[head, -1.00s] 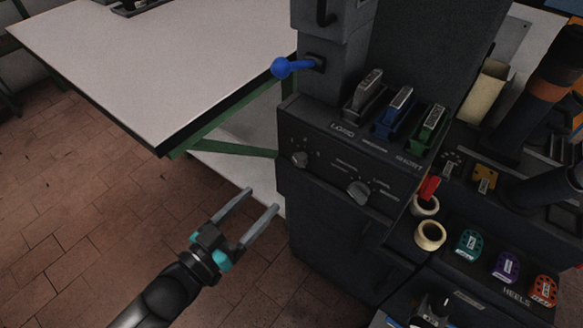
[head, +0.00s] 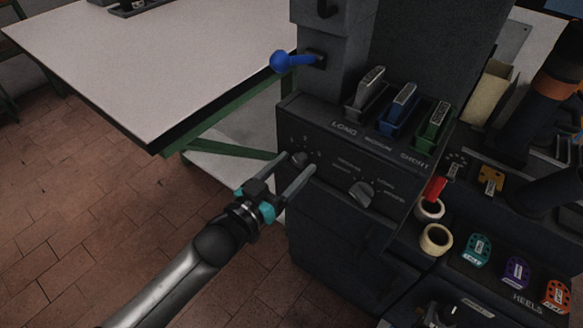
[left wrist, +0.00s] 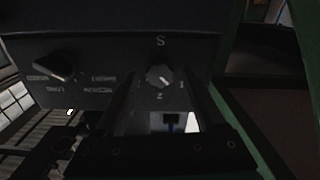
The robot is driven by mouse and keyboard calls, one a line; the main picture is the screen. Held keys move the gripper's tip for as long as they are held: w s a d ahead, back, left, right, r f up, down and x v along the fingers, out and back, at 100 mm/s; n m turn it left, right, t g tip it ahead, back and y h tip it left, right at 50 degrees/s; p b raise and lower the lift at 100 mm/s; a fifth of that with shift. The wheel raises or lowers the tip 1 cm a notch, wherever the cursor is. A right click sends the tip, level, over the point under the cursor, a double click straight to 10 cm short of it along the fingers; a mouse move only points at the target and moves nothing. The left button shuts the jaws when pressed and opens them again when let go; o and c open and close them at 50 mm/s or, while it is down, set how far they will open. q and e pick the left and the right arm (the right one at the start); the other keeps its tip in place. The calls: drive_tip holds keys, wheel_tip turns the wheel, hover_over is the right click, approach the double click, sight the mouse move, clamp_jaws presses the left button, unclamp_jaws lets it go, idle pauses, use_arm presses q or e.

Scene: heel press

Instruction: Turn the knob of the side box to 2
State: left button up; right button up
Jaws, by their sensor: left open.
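The side box (head: 340,165) is a dark box with two knobs on its front face. The small round grey knob (head: 300,158) on the left of that face also shows in the left wrist view (left wrist: 159,77), with marks S above, 1 to the right and 2 below. Its pointer is too small to read surely. My left gripper (head: 298,162) is open, its fingertips on either side of this knob in the picture. I cannot tell whether they touch it. The larger knob (head: 361,193), with word labels, is to the right. My right gripper is not in view.
A blue-handled lever (head: 293,62) sticks out above the box. Grey, blue (head: 400,104) and green blocks stand on its top. A white-topped table (head: 150,70) with a green frame is at the left. Coloured heel pieces (head: 516,270) lie at the lower right.

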use_arm(q)
drive_tip(key=shift+c, duration=0.3)
clamp_jaws()
idle(0.3)
